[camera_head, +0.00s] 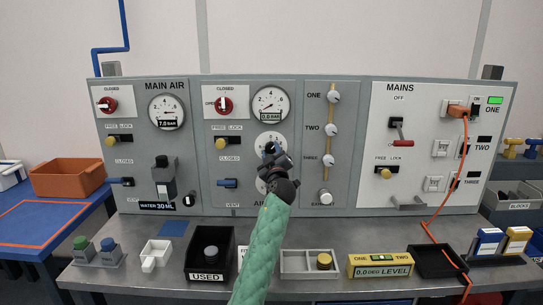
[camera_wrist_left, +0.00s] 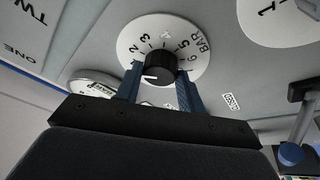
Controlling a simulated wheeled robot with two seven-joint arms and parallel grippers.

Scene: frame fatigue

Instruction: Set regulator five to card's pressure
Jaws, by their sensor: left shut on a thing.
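The regulator dial (camera_head: 262,139) is a white disc on the AIR panel, partly hidden by my left gripper (camera_head: 273,153). My left gripper's blue fingers (camera_wrist_left: 160,84) are shut on the knob, one at each side. A white card (camera_head: 242,256), starting "FIT", is mostly hidden behind my green-sleeved arm. My right gripper is not in view.
The bench holds a black USED tray (camera_head: 190,262), a grey divided tray (camera_head: 296,263) and a yellow LEVEL block (camera_head: 380,266).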

